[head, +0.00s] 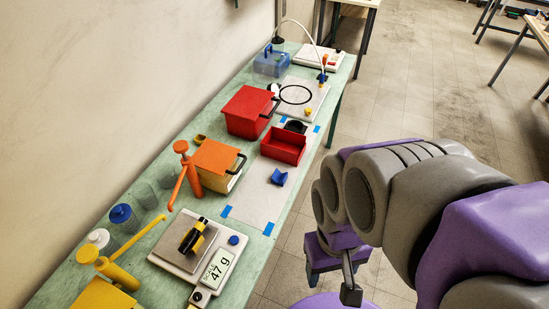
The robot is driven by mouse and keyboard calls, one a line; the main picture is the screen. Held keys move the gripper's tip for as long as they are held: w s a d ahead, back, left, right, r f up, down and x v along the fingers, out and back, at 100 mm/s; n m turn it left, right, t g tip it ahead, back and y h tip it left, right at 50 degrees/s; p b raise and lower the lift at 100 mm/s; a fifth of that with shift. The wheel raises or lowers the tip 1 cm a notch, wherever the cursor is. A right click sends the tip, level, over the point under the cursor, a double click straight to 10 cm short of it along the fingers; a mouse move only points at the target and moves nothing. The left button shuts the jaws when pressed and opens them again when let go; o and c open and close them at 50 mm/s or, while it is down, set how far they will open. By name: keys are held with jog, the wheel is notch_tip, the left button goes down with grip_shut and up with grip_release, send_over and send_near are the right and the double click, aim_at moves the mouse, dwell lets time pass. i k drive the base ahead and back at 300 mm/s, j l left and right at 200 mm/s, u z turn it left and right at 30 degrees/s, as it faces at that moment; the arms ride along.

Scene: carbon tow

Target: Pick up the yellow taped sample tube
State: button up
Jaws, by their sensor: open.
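A black and yellow cylinder (197,234), which looks like the yellow taped sample tube, lies tilted on the square pan of a white scale (170,257). The scale's display reads 47 g. My gripper (338,275) hangs at the lower right, beyond the bench's right edge and apart from the tube. It is open with nothing visible in it. My arm hides part of the gripper.
The long green bench (254,237) runs along the wall. An orange pump bottle (188,172) and an orange-lidded box (216,157) stand behind the scale. A red open bin (284,146) and a blue piece (278,177) lie farther along. A yellow pump bottle (115,272) is at the left.

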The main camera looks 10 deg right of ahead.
aim_at(201, 223)
jog(key=u, duration=0.4)
jog(key=i+l+u, duration=0.1)
jog(key=u, duration=0.35)
jog(key=l+u, duration=0.15)
jog(key=u, duration=0.25)
